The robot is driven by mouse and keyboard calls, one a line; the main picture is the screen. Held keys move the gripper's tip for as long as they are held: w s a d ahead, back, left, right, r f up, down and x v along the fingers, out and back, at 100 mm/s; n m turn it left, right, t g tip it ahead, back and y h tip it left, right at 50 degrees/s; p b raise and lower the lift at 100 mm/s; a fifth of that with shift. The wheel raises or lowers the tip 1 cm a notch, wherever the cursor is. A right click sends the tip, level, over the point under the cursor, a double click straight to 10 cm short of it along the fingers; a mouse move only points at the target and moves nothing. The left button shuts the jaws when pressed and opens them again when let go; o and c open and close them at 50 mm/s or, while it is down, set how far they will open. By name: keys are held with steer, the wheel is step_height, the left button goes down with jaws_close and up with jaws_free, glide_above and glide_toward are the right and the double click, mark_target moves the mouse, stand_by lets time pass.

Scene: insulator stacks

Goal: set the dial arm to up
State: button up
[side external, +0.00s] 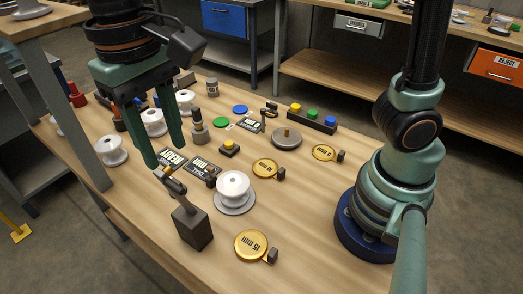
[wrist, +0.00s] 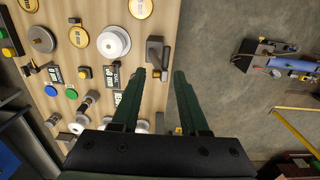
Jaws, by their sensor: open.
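A dark grey block (side external: 193,228) stands near the table's front left edge. A jointed arm with a pale metal band (side external: 174,187) rises from it, leaning up and left; I take this to be the dial arm. In the wrist view the block (wrist: 155,52) lies at the table edge and its arm (wrist: 157,74) points toward my gripper. My gripper (side external: 164,157) is open, its two green fingers pointing down above the arm's tip.
A white spool (side external: 234,188) stands just right of the block. Gold discs (side external: 251,245) lie toward the front and right. Black label plates (side external: 202,167) lie behind the arm. More white spools (side external: 111,150) stand at left.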

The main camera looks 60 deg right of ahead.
steer(key=shift+r, duration=2.1)
steer(key=d+f+t, duration=0.2)
steer(key=d+t, duration=0.1)
steer(key=d, duration=0.9)
steer(key=d+f+t, duration=0.2)
steer(key=d+f, duration=0.1)
steer(key=d, duration=1)
steer(key=shift+w+d+f+t, duration=0.25)
steer(key=shift+w+f+t, duration=0.05)
steer(key=shift+t, duration=0.1)
